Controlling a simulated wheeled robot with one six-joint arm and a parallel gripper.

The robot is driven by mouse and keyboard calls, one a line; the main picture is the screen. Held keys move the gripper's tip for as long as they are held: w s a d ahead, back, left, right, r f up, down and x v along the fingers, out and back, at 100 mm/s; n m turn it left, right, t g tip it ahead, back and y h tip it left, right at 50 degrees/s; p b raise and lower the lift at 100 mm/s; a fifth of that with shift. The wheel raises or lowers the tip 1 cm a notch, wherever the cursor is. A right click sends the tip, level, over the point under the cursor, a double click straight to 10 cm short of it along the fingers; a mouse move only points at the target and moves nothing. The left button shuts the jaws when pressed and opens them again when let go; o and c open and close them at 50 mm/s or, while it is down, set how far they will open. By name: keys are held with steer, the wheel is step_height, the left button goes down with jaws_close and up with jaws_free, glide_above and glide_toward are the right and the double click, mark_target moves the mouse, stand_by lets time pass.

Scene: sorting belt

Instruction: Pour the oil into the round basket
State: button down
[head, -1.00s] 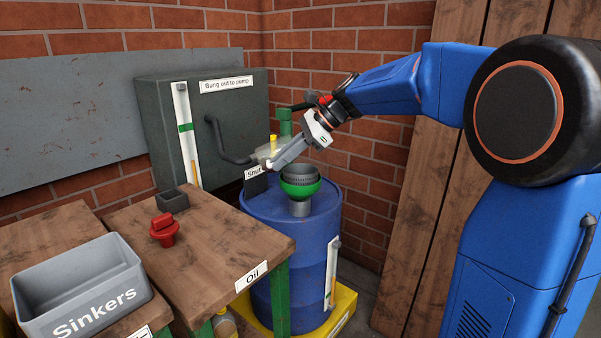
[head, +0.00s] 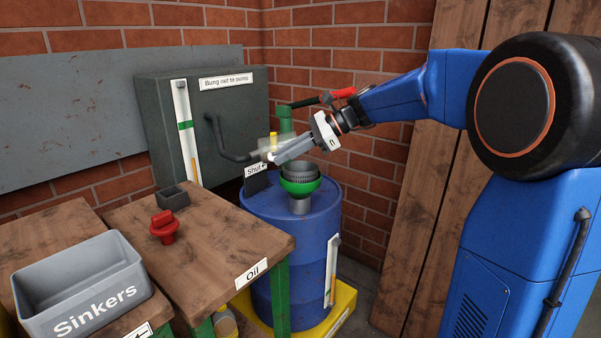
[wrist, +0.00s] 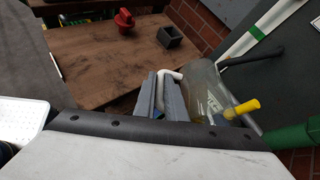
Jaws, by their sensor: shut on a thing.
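My gripper (head: 274,157) is shut on the pale handle (wrist: 163,88) of a clear jug (wrist: 203,86). The jug also shows in the head view (head: 284,143), just above and left of the round basket. Yellowish liquid seems to show low in the jug, but its level is hard to tell. The round basket (head: 300,170) is dark, mesh-like and open at the top. It sits in a green-rimmed funnel (head: 300,188) on top of the blue drum (head: 285,230). I see no stream between jug and basket. The basket is not visible in the wrist view.
A green pipe (head: 285,120) with a red lever (head: 343,92) is behind my gripper. A red plug (head: 163,227) and small dark box (head: 173,198) are on the wooden table (head: 215,235). A grey Sinkers bin (head: 80,285) is nearer.

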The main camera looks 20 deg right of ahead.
steer(key=shift+d+r+y, duration=0.15)
steer(key=shift+y, duration=0.25)
steer(key=shift+a+r+p, duration=0.1)
steer(key=shift+a+p, duration=0.25)
steer(key=shift+p, duration=0.25)
steer(key=shift+d+r+t+y+p, duration=0.2)
steer(key=shift+d+y+p, duration=0.1)
steer(key=shift+y+p, duration=0.35)
steer(key=shift+d+r+t+y+p, duration=0.25)
steer(key=shift+y+p, duration=0.3)
steer(key=shift+y, duration=0.2)
stand_by(0.9)
steer(key=shift+d+y, duration=0.2)
steer(key=shift+y, duration=0.2)
steer(key=shift+s+d+r+m+t+y+p, duration=0.15)
steer(key=shift+d+t+y+p, duration=0.3)
steer(key=shift+y, duration=0.55)
steer(key=shift+s+d+r+m+t+y+p, duration=0.2)
steer(key=shift+d+y, duration=0.4)
steer(key=shift+y, duration=0.4)
steer(key=shift+w+d+y, duration=0.1)
steer(key=shift+d+y, duration=0.15)
steer(key=shift+y, duration=0.15)
steer(key=shift+d+t, duration=0.15)
steer(key=shift+t, duration=0.15)
steer(key=shift+d+r+y, duration=0.1)
steer(key=shift+d+y, duration=0.05)
steer(key=shift+y, duration=0.25)
